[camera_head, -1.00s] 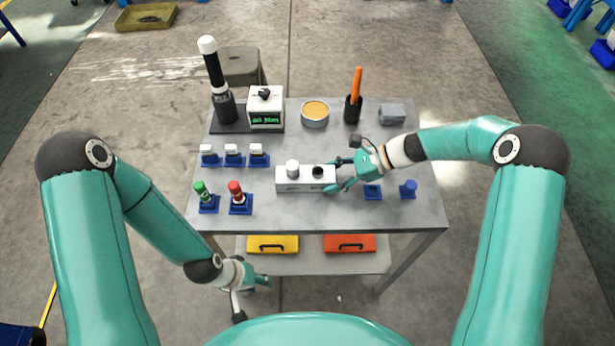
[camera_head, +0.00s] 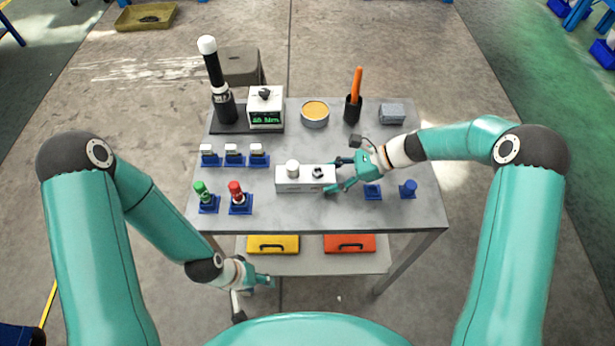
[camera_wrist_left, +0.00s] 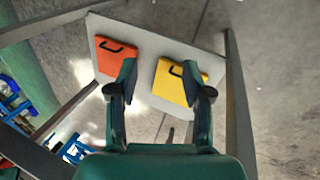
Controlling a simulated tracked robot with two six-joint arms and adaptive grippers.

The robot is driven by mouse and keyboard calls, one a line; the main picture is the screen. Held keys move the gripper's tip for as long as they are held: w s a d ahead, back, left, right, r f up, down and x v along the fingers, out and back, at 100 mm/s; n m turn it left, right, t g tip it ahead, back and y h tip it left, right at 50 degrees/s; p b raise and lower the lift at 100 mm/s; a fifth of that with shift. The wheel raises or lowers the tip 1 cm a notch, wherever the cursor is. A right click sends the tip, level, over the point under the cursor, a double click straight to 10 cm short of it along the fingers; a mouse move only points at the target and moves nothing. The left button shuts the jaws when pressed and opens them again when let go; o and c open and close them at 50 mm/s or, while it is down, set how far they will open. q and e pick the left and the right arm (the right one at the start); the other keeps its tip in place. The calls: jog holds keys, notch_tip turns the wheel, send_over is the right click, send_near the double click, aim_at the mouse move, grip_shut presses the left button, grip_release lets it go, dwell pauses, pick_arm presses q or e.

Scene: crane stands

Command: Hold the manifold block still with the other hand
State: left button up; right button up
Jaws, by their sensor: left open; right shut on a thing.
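The manifold block (camera_head: 291,187) is a pale box near the front middle of the table. A white round cap (camera_head: 292,168) stands on its left part, and a dark-and-light round fitting (camera_head: 318,172) is on its right part. My right gripper (camera_head: 334,175) is shut on the block's right end, one finger behind and one in front. The block rests on the table and looks level. My left gripper (camera_head: 254,297) is open and empty, low in front of the table and away from the block. Its two spread fingers also show in the left wrist view (camera_wrist_left: 160,78).
Blue holders with white-topped pieces (camera_head: 233,155), a green piece (camera_head: 202,192) and a red piece (camera_head: 237,191) stand left of the block. A display unit (camera_head: 266,107) and tin (camera_head: 315,114) are behind. Yellow (camera_head: 272,244) and orange cases (camera_head: 349,243) lie below.

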pick_arm(q)
jog(key=d+r+m+g+y, duration=0.15)
jog(key=d+m+g, duration=0.25)
jog(key=d+m, duration=0.95)
jog(key=w+d+r+m+g+h, duration=0.1)
jog(key=w+d+r+m, duration=0.15)
jog(key=r, duration=0.35)
jog(key=w+d+r+m+g+h, duration=0.1)
jog(key=w+d+r+m, duration=0.15)
jog(key=r+m, duration=0.2)
notch_tip(320, 180, up, 16)
jog(key=n+t+y, duration=0.4)
jog(key=n+t, duration=0.1)
jog(key=n, duration=0.7)
send_over(292, 164)
jog(key=shift+s+d+r, duration=0.1)
jog(key=shift+s+d, duration=0.1)
jog(key=shift+d, duration=0.05)
jog(key=shift+w+a+r+n+y, duration=0.1)
jog(key=shift+w+a+n+y, duration=0.05)
jog(key=shift+n+y, duration=0.15)
jog(key=shift+a, duration=0.1)
jog(key=shift+f, duration=4.4)
